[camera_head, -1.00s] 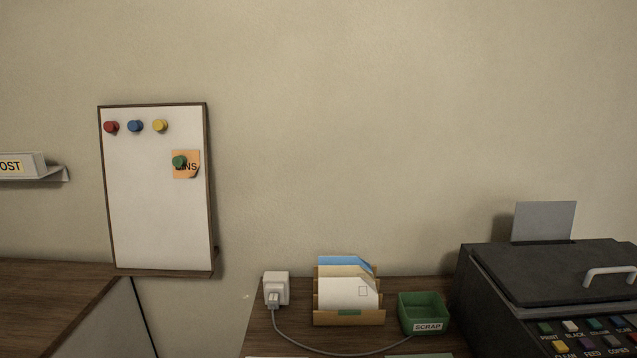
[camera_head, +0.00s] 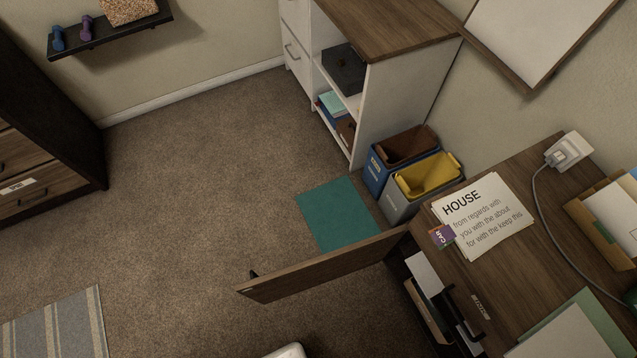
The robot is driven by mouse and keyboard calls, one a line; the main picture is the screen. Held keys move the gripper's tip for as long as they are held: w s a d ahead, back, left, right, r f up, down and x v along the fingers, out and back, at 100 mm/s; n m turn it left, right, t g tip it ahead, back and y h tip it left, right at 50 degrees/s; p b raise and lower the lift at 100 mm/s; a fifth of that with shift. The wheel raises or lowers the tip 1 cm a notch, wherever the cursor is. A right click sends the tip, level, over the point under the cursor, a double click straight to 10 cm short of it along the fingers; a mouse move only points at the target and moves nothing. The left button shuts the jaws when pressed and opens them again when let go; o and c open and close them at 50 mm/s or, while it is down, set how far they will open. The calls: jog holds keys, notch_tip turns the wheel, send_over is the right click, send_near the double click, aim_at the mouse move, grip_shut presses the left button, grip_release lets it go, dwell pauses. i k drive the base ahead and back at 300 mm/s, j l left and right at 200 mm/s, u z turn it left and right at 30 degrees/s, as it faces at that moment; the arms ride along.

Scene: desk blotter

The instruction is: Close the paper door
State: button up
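A wooden door (camera_head: 325,268) stands swung open from the front of the desk (camera_head: 525,262), sticking out to the left over the carpet. Its far end bears a small dark handle, partly hidden behind the panel. The hinge side meets the desk just below the stack of printed sheets. Beside the door the cabinet opening shows pale paper (camera_head: 428,275) and dark parts inside. A small label (camera_head: 481,307) lies near the desk's front edge, too small to read. My gripper is not in view.
Brown, blue-grey and yellow-lined bins (camera_head: 428,178) stand between the desk and a white shelf unit (camera_head: 390,105). A teal mat (camera_head: 340,213) lies beyond the door. A white rounded edge shows at the bottom.

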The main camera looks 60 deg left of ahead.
aim_at(265, 289)
jog(key=k+j, duration=0.1)
jog(key=k, duration=0.65)
jog(key=k+j, duration=0.1)
jog(key=j, duration=0.25)
jog(key=k+j, duration=0.15)
jog(key=j, duration=0.15)
jog(key=k+j, duration=0.1)
jog(key=j, duration=0.25)
jog(key=i+j, duration=0.1)
jog(key=j, duration=0.25)
jog(key=i+j, duration=0.1)
jog(key=j, duration=0.6)
jog(key=i, duration=0.05)
